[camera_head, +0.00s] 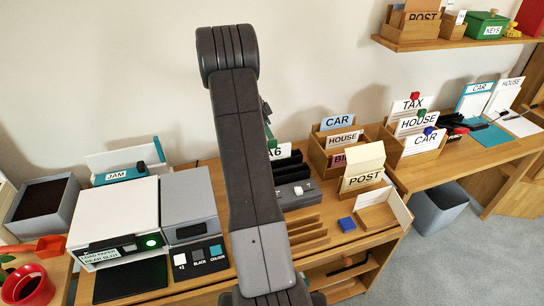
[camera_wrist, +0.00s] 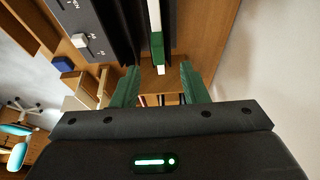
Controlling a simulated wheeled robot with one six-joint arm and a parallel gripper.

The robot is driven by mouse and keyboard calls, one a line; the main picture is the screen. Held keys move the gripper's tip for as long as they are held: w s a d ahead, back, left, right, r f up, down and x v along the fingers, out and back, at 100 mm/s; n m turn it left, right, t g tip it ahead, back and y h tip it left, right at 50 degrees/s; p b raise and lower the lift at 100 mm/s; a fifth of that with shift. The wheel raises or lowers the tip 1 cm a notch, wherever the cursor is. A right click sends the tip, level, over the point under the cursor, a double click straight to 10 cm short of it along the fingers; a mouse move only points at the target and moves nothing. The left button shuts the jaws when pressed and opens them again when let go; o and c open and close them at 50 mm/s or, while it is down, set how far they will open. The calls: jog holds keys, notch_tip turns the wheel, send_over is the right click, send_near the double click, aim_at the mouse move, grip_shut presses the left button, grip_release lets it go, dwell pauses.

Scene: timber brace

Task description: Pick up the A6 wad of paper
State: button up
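The white A6 paper (camera_head: 285,152), with black lettering, stands upright in a black slotted rack (camera_head: 288,172) behind my arm, which hides its left part. In the wrist view a thin white stack with a green band (camera_wrist: 157,45), seen edge-on, appears to be this wad. My gripper (camera_wrist: 158,70) has two green fingers spread apart, with the stack lined up in the gap near their tips. I see no finger contact with it. In the head view my gripper (camera_head: 270,138) is mostly hidden behind my arm.
A grey slider panel (camera_wrist: 88,40) adjoins the rack. A white printer (camera_head: 115,215) stands left; wooden card boxes (camera_head: 335,150) and a POST box (camera_head: 362,180) stand right. A blue block (camera_head: 346,224) lies in front. The wall is close behind.

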aim_at(273, 143)
jog(key=shift+p+x, duration=1.1)
jog(key=shift+x, duration=2.3)
jog(key=shift+s+a, duration=0.15)
jog(key=shift+c, duration=0.4)
grip_shut()
